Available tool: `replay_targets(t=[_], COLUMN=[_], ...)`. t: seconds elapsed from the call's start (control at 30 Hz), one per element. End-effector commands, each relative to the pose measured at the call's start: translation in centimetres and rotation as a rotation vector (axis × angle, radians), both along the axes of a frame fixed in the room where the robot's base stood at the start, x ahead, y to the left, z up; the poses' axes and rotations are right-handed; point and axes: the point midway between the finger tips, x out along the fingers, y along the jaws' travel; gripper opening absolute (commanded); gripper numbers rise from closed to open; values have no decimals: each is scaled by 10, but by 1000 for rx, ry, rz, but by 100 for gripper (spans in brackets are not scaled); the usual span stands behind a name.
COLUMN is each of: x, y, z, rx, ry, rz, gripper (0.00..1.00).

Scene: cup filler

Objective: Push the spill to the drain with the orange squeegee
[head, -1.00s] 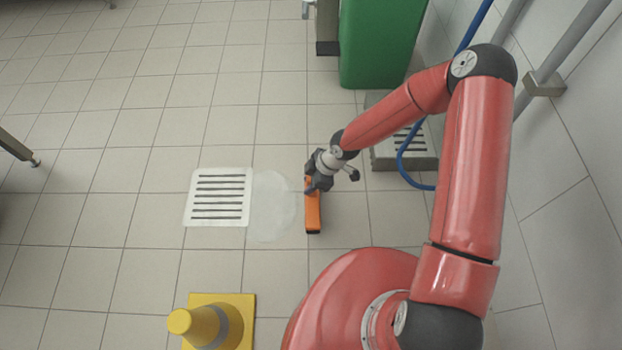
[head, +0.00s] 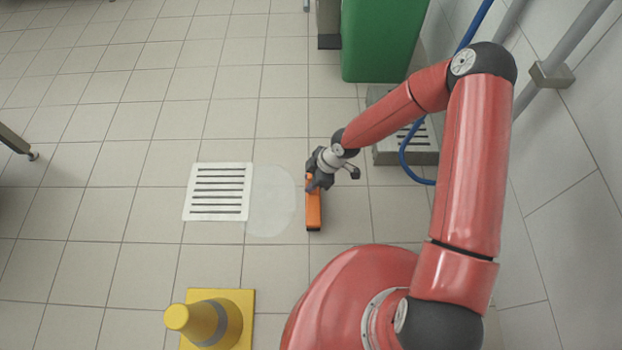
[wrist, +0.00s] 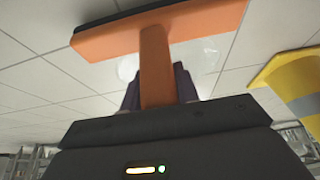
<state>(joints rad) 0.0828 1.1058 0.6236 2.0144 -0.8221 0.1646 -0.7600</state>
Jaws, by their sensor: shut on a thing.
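The orange squeegee (head: 314,212) is at floor level, just right of the spill. My gripper (head: 318,182) is shut on its handle. In the wrist view the handle (wrist: 157,65) stands between my gripper's fingers (wrist: 158,90), with the wide orange head (wrist: 100,42) beyond. The spill (head: 270,205) is a pale, see-through patch on the tiles. Its left side meets the white slotted drain (head: 218,166). The squeegee lies along its right edge; I cannot tell whether they touch. Part of the spill (wrist: 207,56) shows behind the squeegee in the wrist view.
A yellow cone with a grey band (head: 235,315) stands on the floor below the drain. It also shows at the wrist view's right (wrist: 290,85). A green bin (head: 382,40), a slotted metal block (head: 412,157) and a blue hose (head: 404,165) are at upper right.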

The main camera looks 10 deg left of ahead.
Motion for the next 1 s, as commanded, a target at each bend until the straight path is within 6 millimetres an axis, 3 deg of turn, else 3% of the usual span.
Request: replay_targets(t=[0.67,1.0], x=[0,-6], y=[2,25], z=[-11,-10], rx=[0,0], ry=[-1,-1], rz=[0,3], gripper=[0,0])
